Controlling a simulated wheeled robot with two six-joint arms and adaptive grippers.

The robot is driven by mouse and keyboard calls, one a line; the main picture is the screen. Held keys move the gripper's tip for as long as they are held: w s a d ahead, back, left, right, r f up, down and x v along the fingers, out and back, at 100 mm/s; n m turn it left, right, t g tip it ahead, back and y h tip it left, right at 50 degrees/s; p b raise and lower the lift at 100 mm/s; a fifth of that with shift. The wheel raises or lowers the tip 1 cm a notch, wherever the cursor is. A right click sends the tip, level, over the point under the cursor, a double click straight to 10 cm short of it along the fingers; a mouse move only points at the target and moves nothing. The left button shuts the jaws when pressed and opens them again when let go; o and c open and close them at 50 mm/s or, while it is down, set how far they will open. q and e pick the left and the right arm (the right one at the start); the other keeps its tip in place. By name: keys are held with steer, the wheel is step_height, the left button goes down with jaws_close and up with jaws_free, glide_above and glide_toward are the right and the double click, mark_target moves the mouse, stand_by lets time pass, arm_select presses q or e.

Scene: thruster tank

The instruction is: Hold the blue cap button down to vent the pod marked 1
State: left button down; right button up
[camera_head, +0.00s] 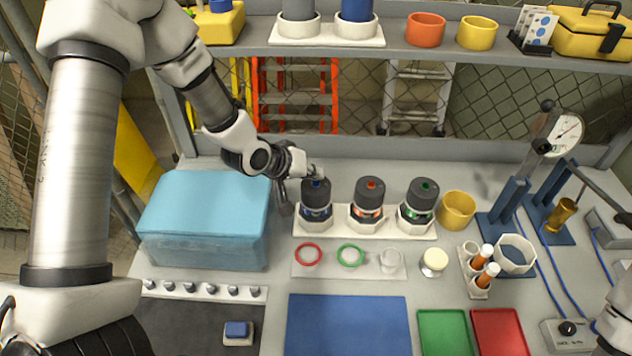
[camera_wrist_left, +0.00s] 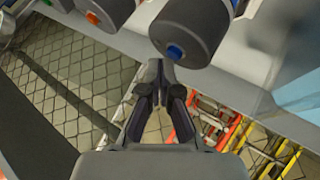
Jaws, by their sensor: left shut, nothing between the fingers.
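Three dark-capped pods stand in a white holder (camera_head: 334,230). The left pod (camera_head: 316,205) has a blue cap button (camera_head: 317,183), the middle pod (camera_head: 367,203) an orange-red one and the right pod (camera_head: 419,203) a green one. No number is readable on them. My left gripper (camera_head: 313,171) is shut and empty, just behind the blue button. In the left wrist view its closed fingertips (camera_wrist_left: 158,68) are beside the blue button (camera_wrist_left: 174,52), apart from it in the picture. The button is uncovered; the height gap is unclear. My right gripper is not visible.
A translucent blue box (camera_head: 205,218) stands left of the pods. A tray with red and green rings (camera_head: 329,259) lies in front. A yellow cup (camera_head: 457,209) stands to the right. A shelf (camera_head: 394,49) with pots crosses the back. The blue mat (camera_head: 347,325) is clear.

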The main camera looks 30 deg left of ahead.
mark_target(313, 183)
arm_select(q)
steer(key=shift+f+b, duration=0.35)
steer(key=shift+f, duration=0.15)
stand_by(0.5)
steer(key=shift+r, duration=0.1)
stand_by(3.0)
steer(key=shift+r+p, duration=0.75)
steer(key=shift+r, duration=0.1)
step_height(313, 183, up, 5)
steer(key=p, duration=0.4)
steer(key=shift+r, duration=0.1)
